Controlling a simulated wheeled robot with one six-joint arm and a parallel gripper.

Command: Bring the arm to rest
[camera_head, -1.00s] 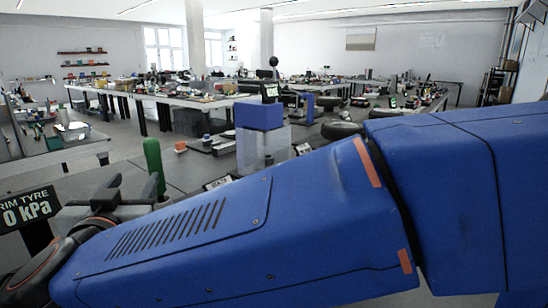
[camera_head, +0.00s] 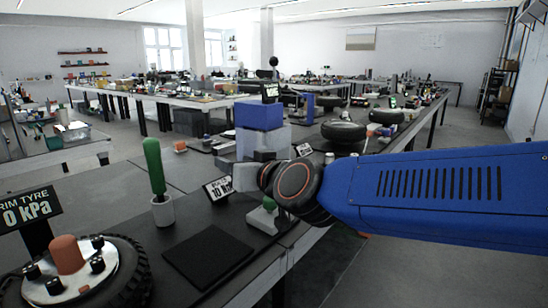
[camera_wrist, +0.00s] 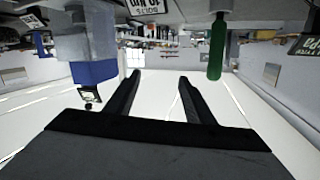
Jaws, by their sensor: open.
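My blue arm (camera_head: 440,192) reaches in from the right side of the head view, and its wrist (camera_head: 292,185) is above the near edge of the black-topped bench. In the head view my gripper is mostly hidden behind the wrist. In the wrist view my gripper (camera_wrist: 158,77) shows two dark fingers spread apart with nothing between them. The wrist view is upside down and looks out across the room.
A green-handled tool (camera_head: 155,168) stands in a white holder. A tyre (camera_head: 125,275) with an orange knob, a black mat (camera_head: 208,257) and a "0 kPa" display (camera_head: 28,208) are nearby. A blue box (camera_head: 259,115) stands behind my wrist. Floor at right is clear.

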